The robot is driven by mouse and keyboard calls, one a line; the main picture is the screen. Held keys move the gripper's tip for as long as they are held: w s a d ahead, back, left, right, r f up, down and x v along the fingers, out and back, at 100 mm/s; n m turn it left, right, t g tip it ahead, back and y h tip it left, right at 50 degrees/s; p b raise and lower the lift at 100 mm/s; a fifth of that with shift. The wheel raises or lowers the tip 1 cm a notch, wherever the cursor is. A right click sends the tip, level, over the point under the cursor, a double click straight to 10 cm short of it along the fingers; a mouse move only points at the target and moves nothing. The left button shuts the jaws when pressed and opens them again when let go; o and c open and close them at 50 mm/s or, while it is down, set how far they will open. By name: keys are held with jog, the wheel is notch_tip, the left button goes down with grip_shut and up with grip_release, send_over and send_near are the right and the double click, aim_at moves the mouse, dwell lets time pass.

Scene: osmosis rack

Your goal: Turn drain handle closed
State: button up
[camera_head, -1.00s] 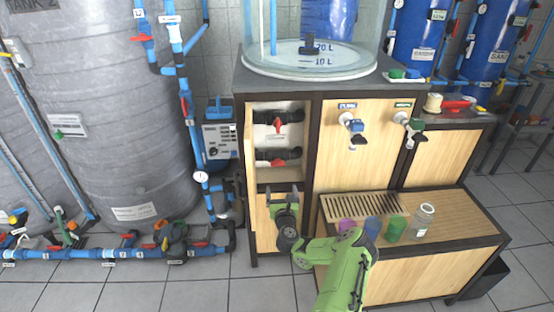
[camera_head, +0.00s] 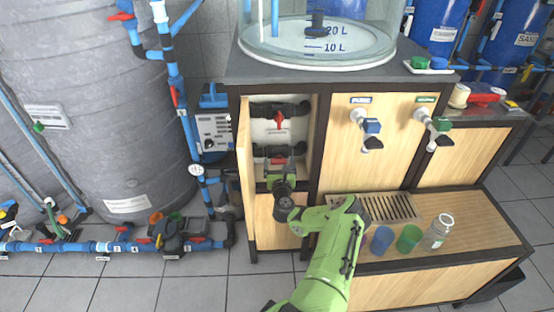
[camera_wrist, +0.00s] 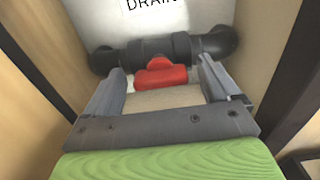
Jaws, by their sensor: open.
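The red drain handle (camera_wrist: 161,76) sits on a black valve in a dark horizontal pipe (camera_wrist: 218,42), under a label reading "DRAIN" (camera_wrist: 150,3) in the wrist view. My gripper (camera_wrist: 155,82) is open, with one finger on each side of the handle and a gap on both sides. The fingers reach toward the pipe; whether they touch it I cannot tell. In the head view my gripper (camera_head: 280,172) is at the lower pipe inside the open cabinet. The drain handle (camera_head: 277,160) is partly hidden there by the gripper.
An upper pipe with another red handle (camera_head: 279,120) runs above in the same cabinet. The opened wooden door (camera_head: 245,165) stands close on the left, and a dark frame post (camera_head: 322,140) on the right. Cups (camera_head: 382,239) and a jar (camera_head: 438,231) stand on the lower counter.

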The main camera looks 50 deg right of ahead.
jog(key=shift+s+a+r, duration=0.1)
jog(key=c, duration=1.1)
jog(key=shift+o, duration=0.2)
jog(key=shift+m, duration=0.3)
jog(key=m+p, duration=0.1)
jog(key=m, duration=0.3)
jog(key=shift+s+m, duration=0.1)
jog(key=shift+m, duration=0.2)
jog(key=m, duration=0.4)
jog(key=shift+s+d+m+p, duration=0.1)
jog(key=shift+d+m+p, duration=0.1)
jog(key=shift+m+p, duration=0.15)
jog(key=m, duration=0.4)
jog(key=shift+d+m+b, duration=0.1)
jog(key=shift+m+b, duration=0.5)
jog(key=shift+m, duration=1.45)
